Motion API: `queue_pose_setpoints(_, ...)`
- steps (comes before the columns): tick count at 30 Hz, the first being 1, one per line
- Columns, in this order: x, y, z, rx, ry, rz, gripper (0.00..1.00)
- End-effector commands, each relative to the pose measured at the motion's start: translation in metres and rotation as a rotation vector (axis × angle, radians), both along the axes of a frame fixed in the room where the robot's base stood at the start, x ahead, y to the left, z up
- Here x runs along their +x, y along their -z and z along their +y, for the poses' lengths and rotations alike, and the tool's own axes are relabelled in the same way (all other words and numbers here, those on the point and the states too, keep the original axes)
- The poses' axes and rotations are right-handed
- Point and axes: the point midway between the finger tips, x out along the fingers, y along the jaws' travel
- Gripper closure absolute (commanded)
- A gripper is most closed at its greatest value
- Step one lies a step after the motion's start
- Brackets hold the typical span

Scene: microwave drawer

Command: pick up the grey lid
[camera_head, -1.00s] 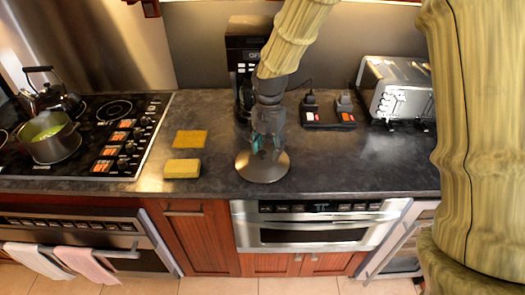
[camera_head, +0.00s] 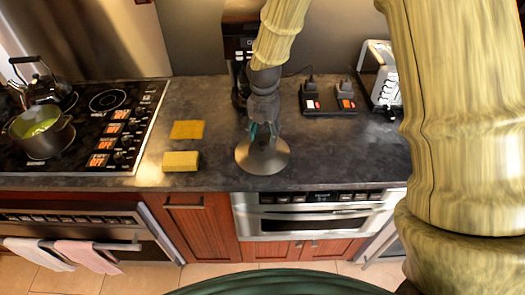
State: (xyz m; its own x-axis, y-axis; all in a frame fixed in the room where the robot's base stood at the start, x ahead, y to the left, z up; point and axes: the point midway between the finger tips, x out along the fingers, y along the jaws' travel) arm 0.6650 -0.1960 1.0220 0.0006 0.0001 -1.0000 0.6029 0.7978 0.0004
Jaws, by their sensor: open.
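The grey lid (camera_head: 262,160) lies on the dark countertop near its front edge, above the microwave drawer. It is a round, shiny metal disc; its middle, where a knob could be, is partly hidden by my fingers. My gripper (camera_head: 263,138) points down right over the middle of the lid, with its teal-tinted fingers apart. It is open. I cannot tell whether the fingertips touch the lid.
A yellow sponge (camera_head: 181,161) and a yellow cloth (camera_head: 187,130) lie left of the lid. A coffee maker (camera_head: 240,50) stands close behind my gripper. Black power-strip-like blocks (camera_head: 330,101) and a toaster (camera_head: 379,75) are right. A pot (camera_head: 40,133) sits on the stove.

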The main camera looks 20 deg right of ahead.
Motion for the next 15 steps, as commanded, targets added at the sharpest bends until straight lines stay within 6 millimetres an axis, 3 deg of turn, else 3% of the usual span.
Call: queue_pose_setpoints(15,0.004,0.04,0.003,-0.001,-0.002,0.002,0.49)
